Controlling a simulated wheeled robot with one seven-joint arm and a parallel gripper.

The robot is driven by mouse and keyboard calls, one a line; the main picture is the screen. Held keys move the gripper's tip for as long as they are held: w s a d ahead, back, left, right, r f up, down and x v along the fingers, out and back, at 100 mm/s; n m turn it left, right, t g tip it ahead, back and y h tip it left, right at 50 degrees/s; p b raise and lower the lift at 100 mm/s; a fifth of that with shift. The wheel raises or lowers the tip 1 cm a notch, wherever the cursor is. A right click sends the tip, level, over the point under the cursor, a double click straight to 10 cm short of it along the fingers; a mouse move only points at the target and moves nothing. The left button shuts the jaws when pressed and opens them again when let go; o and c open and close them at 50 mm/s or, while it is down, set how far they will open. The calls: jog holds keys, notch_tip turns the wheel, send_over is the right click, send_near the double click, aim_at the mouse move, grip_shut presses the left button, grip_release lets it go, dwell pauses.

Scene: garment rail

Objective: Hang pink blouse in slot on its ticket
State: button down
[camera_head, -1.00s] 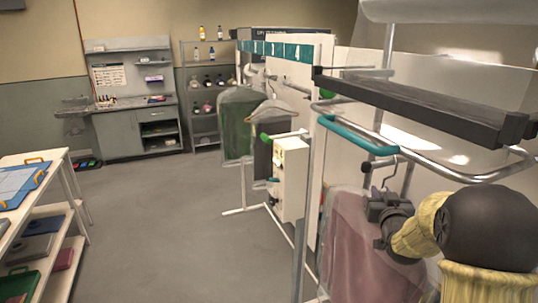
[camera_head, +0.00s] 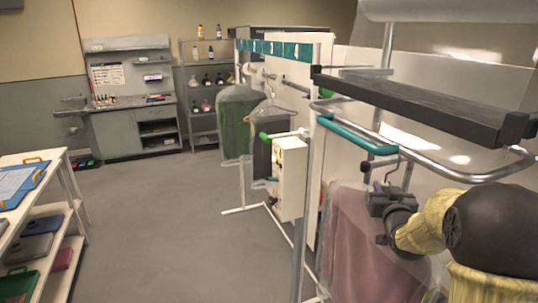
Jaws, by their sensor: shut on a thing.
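The pink blouse (camera_head: 365,250) hangs in a clear cover at the lower right, near the bare metal rail loop. My gripper (camera_head: 384,203) is shut on the blouse's hanger, just above the blouse's top. The hanger's hook (camera_head: 393,168) rises above the gripper, close below the teal section (camera_head: 345,134) of the rail loop. I cannot tell whether the hook touches the rail. Farther back, a row of teal slot signs (camera_head: 280,50) runs along the top of the garment rail; their marks are too small to read. No ticket is legible on the blouse.
A green garment (camera_head: 238,125) and a dark grey garment (camera_head: 262,152) hang in clear covers on the far rail. A white box with a green knob (camera_head: 289,175) stands beside the rail's post. A white shelf table (camera_head: 60,162) is at left; the floor between is clear.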

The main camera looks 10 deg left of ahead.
jog(key=shift+s+d+r+b, duration=0.1)
jog(key=shift+s+d+b, duration=0.25)
jog(key=shift+s, duration=0.4)
jog(key=shift+s+d, duration=0.2)
jog(key=shift+d, duration=0.15)
jog(key=shift+s+d+b, duration=0.5)
jog(key=shift+s+d, duration=0.15)
jog(key=shift+s, duration=0.3)
jog(key=shift+s+d+b, duration=0.45)
jog(key=shift+s+d, duration=0.2)
jog(key=shift+s, duration=0.3)
